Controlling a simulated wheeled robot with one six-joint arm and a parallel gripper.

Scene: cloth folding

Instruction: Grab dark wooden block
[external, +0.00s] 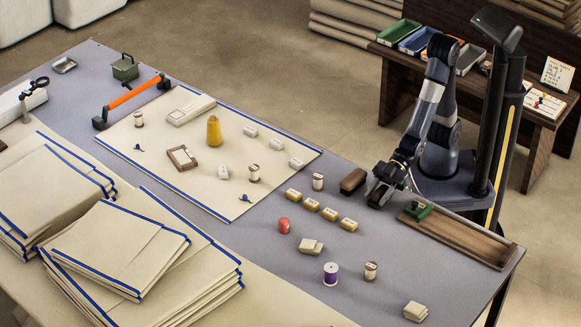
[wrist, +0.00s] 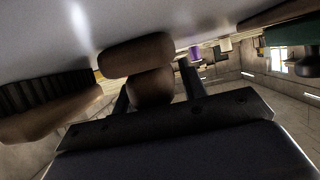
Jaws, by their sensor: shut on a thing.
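In the wrist view a brown, rounded dark wooden block (wrist: 135,55) sits in front of the fingers, with a narrower brown part (wrist: 150,90) between them. My gripper (wrist: 158,88) is shut on this block. In the external view my gripper (external: 377,192) is low at the table's right part, near the robot base. The held block is mostly hidden there by the gripper and cannot be told apart clearly. The wrist view shows the pale table surface at the top, close to the block; I cannot tell whether they touch.
A wooden-backed brush with dark bristles (wrist: 45,105) is just left in the wrist view; a brown block-like thing (external: 353,181) lies left of the gripper in the external view. A wooden board with a green tool (external: 455,235) lies right. Several yellow blocks (external: 311,204) lie left.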

